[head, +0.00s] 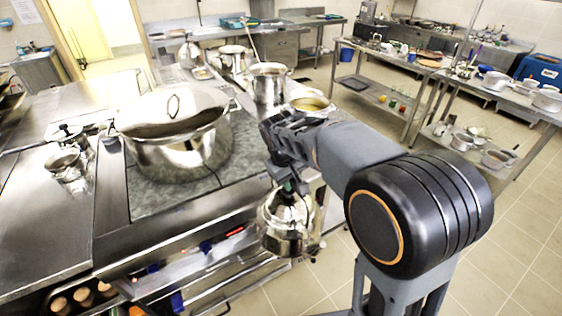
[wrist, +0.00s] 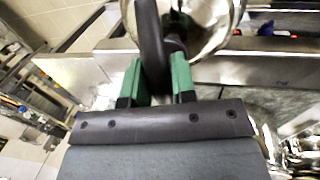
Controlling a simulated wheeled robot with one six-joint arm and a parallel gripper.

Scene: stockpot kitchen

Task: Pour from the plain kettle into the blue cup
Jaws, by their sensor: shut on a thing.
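My gripper (head: 289,186) is shut on the dark handle of a shiny metal kettle (head: 285,230). The kettle hangs below my gripper, in front of the stove's edge, and looks roughly upright. In the wrist view my green-padded fingers (wrist: 157,80) are on either side of the black handle (wrist: 150,40), with the kettle's round metal body (wrist: 217,25) beyond at the top. The kettle's spout is not clear in either view. I cannot make out a blue cup in either view.
A large lidded stockpot (head: 178,145) stands on the stove to the left. A tall metal pot (head: 269,83) and an open pan (head: 312,105) stand behind my gripper. Small metal pots (head: 65,165) are at far left. Tiled floor (head: 500,215) is open on the right.

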